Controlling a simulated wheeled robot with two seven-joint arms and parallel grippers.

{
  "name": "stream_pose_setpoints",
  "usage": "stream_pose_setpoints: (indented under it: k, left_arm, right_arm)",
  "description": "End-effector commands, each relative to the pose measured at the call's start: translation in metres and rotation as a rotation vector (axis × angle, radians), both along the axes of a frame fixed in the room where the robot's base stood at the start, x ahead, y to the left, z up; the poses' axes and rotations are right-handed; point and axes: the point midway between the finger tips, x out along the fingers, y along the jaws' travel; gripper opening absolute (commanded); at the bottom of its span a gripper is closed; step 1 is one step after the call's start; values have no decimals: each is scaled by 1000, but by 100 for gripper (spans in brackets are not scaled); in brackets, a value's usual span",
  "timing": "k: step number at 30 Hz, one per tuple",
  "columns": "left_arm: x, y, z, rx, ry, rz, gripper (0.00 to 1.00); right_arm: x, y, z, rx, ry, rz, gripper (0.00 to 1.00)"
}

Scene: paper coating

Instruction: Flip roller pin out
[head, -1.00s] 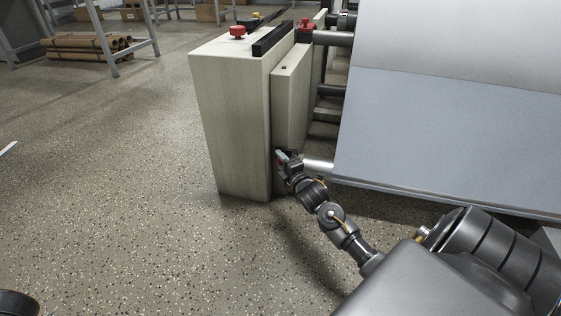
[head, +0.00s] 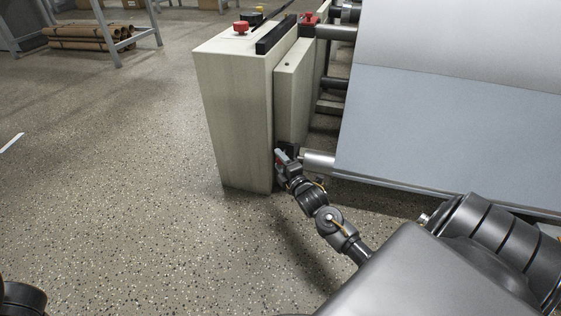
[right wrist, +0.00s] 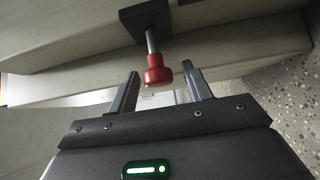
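The roller pin (right wrist: 158,72) shows in the right wrist view as a red knob on a short metal stem coming from a dark square block (right wrist: 146,22). My right gripper (right wrist: 164,86) is open, with one finger on each side, just short of the red knob; the knob is in front of the gap, not clamped. In the head view my right gripper (head: 283,157) is low against the cream machine housing (head: 232,120), beside the end of the lower metal roller (head: 318,161). The pin is hard to make out there. My left gripper is not in view.
Grey-blue paper web (head: 440,130) hangs down the machine on the right. Red buttons (head: 241,27) sit on top of the housing. Brown paper rolls (head: 85,36) lie under a rack at the back left. The speckled floor on the left is free.

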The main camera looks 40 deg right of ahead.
Motion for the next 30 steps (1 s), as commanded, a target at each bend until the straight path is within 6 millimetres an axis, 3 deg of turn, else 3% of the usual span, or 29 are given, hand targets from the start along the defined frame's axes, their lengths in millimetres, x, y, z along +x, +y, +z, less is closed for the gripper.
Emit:
stream_pose_setpoints:
  k: [10,21,30]
  left_arm:
    - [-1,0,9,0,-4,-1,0]
    - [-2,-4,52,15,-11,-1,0]
    - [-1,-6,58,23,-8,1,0]
  right_arm:
    - [-7,2,2,-1,1,0,49]
    - [-76,14,4,1,5,0,49]
    - [-106,18,1,0,0,-1,49]
